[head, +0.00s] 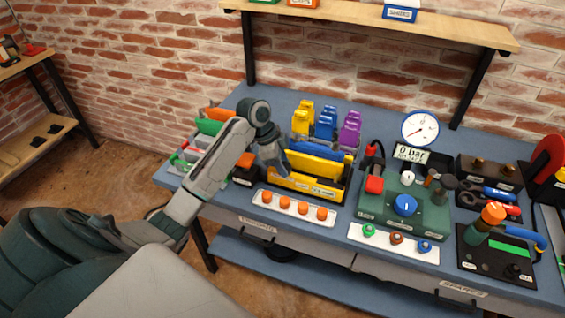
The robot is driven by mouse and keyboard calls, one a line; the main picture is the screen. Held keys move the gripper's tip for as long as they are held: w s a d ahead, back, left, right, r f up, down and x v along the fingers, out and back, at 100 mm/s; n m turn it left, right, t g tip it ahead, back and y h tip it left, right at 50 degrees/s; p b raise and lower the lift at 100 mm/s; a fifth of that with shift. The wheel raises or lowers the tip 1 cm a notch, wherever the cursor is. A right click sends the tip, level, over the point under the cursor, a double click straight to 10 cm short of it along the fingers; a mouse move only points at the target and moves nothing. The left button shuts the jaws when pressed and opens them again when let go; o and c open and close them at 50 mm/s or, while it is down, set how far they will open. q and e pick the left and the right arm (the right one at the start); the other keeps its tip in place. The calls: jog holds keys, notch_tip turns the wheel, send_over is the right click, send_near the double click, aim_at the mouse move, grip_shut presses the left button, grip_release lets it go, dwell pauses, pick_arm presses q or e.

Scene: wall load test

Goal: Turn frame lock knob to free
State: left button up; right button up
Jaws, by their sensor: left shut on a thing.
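The yellow and black frame (308,188) stands on the blue bench, with yellow and blue pieces lying across it. My left gripper (283,170) reaches down to the left end of this frame. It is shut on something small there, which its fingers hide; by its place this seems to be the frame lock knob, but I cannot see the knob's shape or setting. My right gripper is not in view.
Right of the frame is a green panel (385,215) with a blue knob, below a round gauge (420,128). A white strip with orange knobs (294,208) lies in front. Yellow, blue and purple items stand behind. Tools crowd the bench's right side.

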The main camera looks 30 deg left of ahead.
pick_arm(q)
jog(key=shift+r+n+p, duration=0.25)
jog(key=shift+n+p, duration=0.15)
jog(key=shift+p, duration=0.2)
jog(key=n+t+p, duration=0.1)
jog(key=n+p, duration=0.1)
jog(key=p, duration=0.1)
jog(key=shift+s+d+y+p, duration=0.1)
jog(key=shift+y+p, duration=0.2)
jog(key=shift+p, duration=0.05)
jog(key=shift+f+n+t+y+p, duration=0.15)
jog(key=shift+n+t+y+p, duration=0.25)
jog(key=shift+n+p, duration=1.05)
jog(key=o, duration=1)
jog(key=b+v, duration=0.2)
jog(key=v, duration=0.8)
jog(key=shift+r+b, duration=0.3)
jog(key=shift+r, duration=0.1)
